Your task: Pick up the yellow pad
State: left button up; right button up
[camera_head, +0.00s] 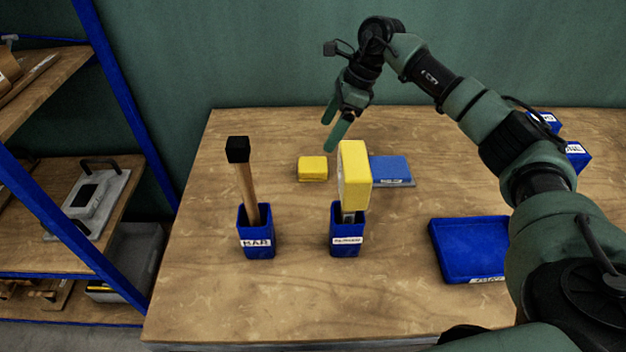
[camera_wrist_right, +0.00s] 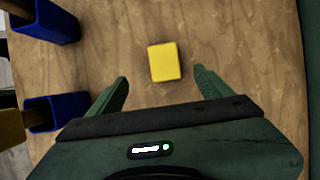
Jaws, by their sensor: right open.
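The yellow pad (camera_head: 312,169) is a small yellow block lying flat on the wooden table, behind the two upright blue holders. In the right wrist view the yellow pad (camera_wrist_right: 165,62) lies ahead of the fingers, between their lines, with bare wood around it. My right gripper (camera_head: 334,133) is above the table, above and slightly right of the pad. It is open and empty, and its two fingers (camera_wrist_right: 160,85) are apart on either side in the wrist view. My left gripper does not show in the head view.
A blue holder (camera_head: 255,240) holds a black-headed hammer. Another blue holder (camera_head: 346,240) holds a larger yellow-headed tool (camera_head: 355,172), close to the pad. A blue flat item (camera_head: 390,168) and an empty blue tray (camera_head: 468,248) lie to the right. The table's left part is clear.

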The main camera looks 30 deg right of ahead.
jog(key=b, duration=0.4)
send_over(314, 163)
jog(key=s+d, duration=0.2)
jog(key=d, duration=0.1)
notch_tip(314, 163, down, 6)
jog(key=shift+s+f, duration=0.1)
jog(key=shift+p+x, duration=0.3)
jog(key=shift+x, duration=0.8)
jog(key=a+f, duration=0.1)
jog(key=w+f, duration=0.1)
jog(key=f, duration=0.1)
jog(key=w+a+f+p, duration=0.1)
jog(key=shift+a+f, duration=0.25)
jog(key=shift+a, duration=0.1)
jog(key=shift+s, duration=0.1)
jog(key=c, duration=1.4)
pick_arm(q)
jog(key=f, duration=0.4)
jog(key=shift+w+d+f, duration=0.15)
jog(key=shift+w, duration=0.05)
pick_arm(e)
jog(key=shift+r, duration=0.1)
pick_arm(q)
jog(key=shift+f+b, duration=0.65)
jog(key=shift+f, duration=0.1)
pick_arm(e)
notch_tip(314, 163, up, 20)
